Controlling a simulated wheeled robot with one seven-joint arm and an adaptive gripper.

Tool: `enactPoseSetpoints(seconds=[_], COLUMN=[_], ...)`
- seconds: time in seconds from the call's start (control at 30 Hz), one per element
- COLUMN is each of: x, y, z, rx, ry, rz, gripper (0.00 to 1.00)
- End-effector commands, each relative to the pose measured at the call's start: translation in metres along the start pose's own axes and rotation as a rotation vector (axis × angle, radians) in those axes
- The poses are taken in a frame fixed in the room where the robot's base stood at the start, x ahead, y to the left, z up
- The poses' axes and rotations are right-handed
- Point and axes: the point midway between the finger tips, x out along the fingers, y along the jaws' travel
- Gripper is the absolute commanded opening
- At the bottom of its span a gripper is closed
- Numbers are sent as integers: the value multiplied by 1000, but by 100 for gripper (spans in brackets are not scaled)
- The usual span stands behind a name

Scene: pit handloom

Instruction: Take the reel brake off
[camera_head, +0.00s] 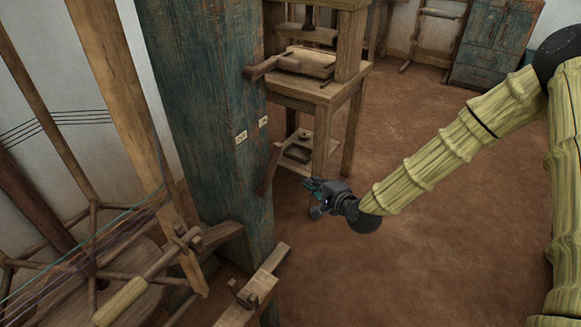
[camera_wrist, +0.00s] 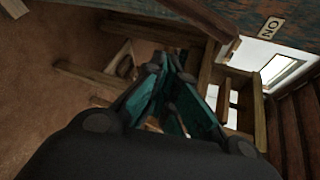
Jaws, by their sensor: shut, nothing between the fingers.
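A dark wooden lever (camera_head: 268,170), which looks like the reel brake, slants down from the side of a worn blue-green post (camera_head: 205,110). Two small pale labels (camera_head: 241,137) are fixed on the post above it; their words are too small to read there. In the wrist view one label (camera_wrist: 271,27) reads "NO" or "ON", turned over, and a dark wooden bar (camera_wrist: 205,16), probably the lever, crosses the top. My gripper (camera_head: 309,184) is to the right of the lever, apart from it in the picture. Its teal fingers (camera_wrist: 166,62) are together and empty.
A spoked wooden reel (camera_head: 92,235) with threads stands at the left. Another wooden lever (camera_head: 272,66) sticks out higher on the post. A wooden bench (camera_head: 340,90) stands behind, and a wooden beam (camera_head: 250,296) juts out low in front. The brown floor at right is clear.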

Motion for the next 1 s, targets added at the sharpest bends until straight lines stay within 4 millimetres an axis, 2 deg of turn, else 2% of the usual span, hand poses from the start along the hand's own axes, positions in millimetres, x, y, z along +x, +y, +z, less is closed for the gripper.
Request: enactPoseSetpoints(seconds=[0.1,0.3,0.77,1.0], x=[14,20,24,52], y=[-24,-50,-54,-57], z=[-11,-17,-17,-16], rx=[71,131,134,131], ry=[-3,-13,-14,-16], rz=[-93,-165,-170,-169], gripper=[0,0,0,0])
